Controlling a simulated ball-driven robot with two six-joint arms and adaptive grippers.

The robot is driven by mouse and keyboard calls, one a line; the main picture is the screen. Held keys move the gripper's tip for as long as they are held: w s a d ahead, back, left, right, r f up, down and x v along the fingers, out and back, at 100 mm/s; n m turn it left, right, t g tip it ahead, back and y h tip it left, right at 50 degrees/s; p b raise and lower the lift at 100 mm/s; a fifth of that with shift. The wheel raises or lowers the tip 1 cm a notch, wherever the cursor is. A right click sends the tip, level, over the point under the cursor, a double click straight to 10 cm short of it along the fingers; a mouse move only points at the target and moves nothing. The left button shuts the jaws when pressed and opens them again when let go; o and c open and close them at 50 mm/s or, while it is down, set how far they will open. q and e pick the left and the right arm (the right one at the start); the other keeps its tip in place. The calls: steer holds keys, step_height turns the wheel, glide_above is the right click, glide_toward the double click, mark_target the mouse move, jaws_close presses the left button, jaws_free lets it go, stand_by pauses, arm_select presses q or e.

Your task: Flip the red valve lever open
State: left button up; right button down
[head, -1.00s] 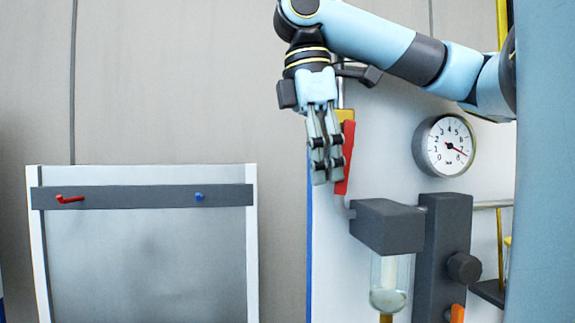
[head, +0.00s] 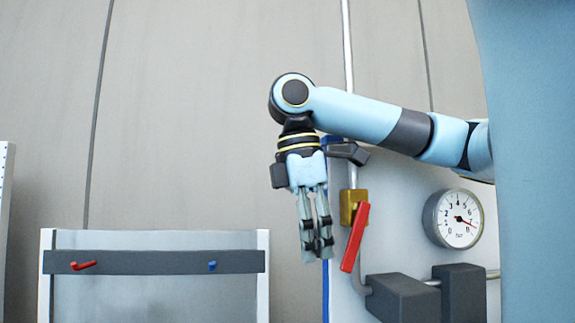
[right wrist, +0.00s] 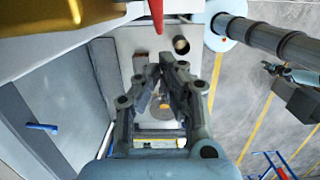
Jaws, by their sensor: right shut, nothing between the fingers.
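The red valve lever (head: 355,238) hangs down from a brass valve body (head: 348,206) on a vertical pipe, its lower end tilted slightly left. My right gripper (head: 318,256) points down just left of the lever, with a narrow gap between them in the head view. Its fingers are shut and hold nothing. In the right wrist view the fingers (right wrist: 160,85) come together at the centre. The lever's tip (right wrist: 157,14) shows at the top edge there, beside the large brass body (right wrist: 50,25). My left gripper is out of view.
A round gauge (head: 459,218) and dark grey blocks (head: 403,297) are fitted to the white panel right of and below the valve. A rack with a dark bar (head: 150,262) stands at the left. The wall area left of my gripper is clear.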

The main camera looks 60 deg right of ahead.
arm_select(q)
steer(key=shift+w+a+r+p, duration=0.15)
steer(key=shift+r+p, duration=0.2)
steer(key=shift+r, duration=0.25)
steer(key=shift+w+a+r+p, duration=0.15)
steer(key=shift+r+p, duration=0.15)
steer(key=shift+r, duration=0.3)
arm_select(e)
step_height(320, 180, up, 10)
steer(key=shift+w+a, duration=0.3)
steer(key=shift+w, duration=0.1)
steer(key=shift+w+a, duration=0.1)
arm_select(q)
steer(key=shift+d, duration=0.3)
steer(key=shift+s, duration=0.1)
arm_select(e)
steer(key=shift+f, duration=0.1)
